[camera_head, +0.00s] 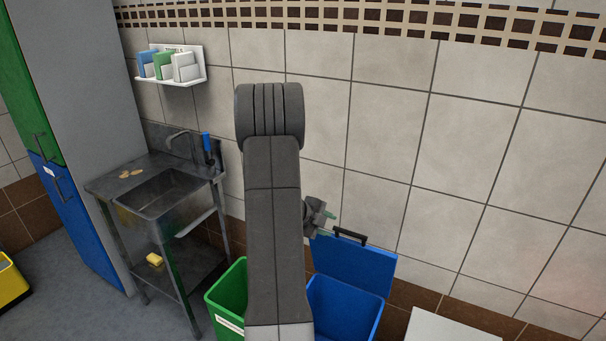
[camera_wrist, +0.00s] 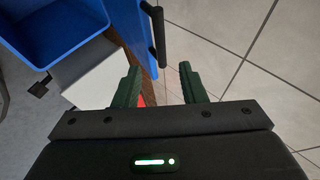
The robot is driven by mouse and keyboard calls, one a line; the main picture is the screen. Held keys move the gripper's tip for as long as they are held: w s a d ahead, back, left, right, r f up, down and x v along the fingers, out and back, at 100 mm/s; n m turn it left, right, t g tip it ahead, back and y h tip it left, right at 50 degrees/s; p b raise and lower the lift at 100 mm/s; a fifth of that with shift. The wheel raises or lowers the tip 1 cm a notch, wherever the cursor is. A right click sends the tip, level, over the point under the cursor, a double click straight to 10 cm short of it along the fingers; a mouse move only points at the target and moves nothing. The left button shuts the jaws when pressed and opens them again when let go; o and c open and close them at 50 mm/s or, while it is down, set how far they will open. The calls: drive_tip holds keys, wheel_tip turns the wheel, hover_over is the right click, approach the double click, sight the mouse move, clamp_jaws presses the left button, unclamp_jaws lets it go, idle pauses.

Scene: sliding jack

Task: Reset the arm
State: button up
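My arm rises through the middle of the head view. My gripper (camera_head: 326,222) shows just right of the arm, in front of the tiled wall and above the blue bin's raised lid; the arm hides part of it. In the wrist view my gripper (camera_wrist: 160,86) has its two dark green fingers apart, with nothing held between them. The blue bin (camera_head: 344,307) stands below, its lid (camera_head: 352,269) up with a black handle. The bin also shows in the wrist view (camera_wrist: 62,28), at the upper left.
A green bin (camera_head: 229,298) stands left of the blue one, partly behind my arm. A metal sink (camera_head: 166,192) is further left, beside a tall grey cabinet (camera_head: 82,110). A wall shelf (camera_head: 172,80) hangs above. A white surface (camera_head: 446,327) lies at lower right.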

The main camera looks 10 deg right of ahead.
sight(348, 233)
drive_tip(key=p+x, duration=0.1)
drive_tip(key=x, duration=1.2)
